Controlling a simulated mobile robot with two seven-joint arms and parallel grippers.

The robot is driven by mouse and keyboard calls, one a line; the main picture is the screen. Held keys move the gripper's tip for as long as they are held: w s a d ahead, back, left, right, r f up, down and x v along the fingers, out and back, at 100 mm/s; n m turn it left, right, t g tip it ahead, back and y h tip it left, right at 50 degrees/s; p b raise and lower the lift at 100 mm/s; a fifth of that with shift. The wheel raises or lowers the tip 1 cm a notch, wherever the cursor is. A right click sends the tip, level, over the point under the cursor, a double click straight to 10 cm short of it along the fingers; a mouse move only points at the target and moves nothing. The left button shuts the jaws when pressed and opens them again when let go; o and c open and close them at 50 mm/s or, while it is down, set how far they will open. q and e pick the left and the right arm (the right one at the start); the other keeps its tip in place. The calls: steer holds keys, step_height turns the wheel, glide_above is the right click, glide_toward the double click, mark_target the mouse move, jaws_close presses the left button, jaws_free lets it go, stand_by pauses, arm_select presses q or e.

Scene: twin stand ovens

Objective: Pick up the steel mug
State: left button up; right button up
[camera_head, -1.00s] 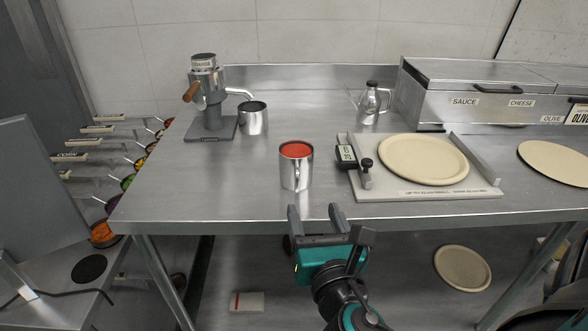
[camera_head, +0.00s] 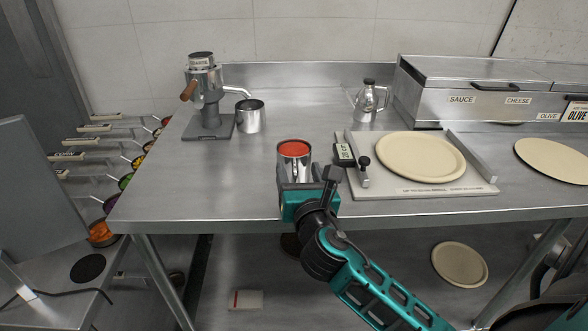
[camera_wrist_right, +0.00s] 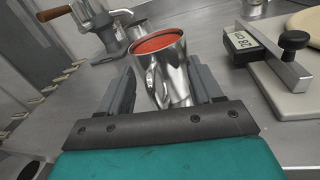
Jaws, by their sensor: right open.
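The steel mug (camera_head: 294,152), filled with something red, stands upright near the front edge of the steel table. My right gripper (camera_head: 297,178) is at the mug's near side, low against it in the head view. In the right wrist view the mug (camera_wrist_right: 160,72) stands between the two open fingers, its handle facing the gripper. The right gripper (camera_wrist_right: 158,92) is open; I cannot tell whether either finger touches the mug. The mug's lower part is partly hidden by the gripper in the head view. My left gripper is out of view.
A second steel cup (camera_head: 250,116) stands under the spout of a dispenser (camera_head: 207,100) at the back left.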

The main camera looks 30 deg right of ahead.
jaws_close()
stand_by(0.6)
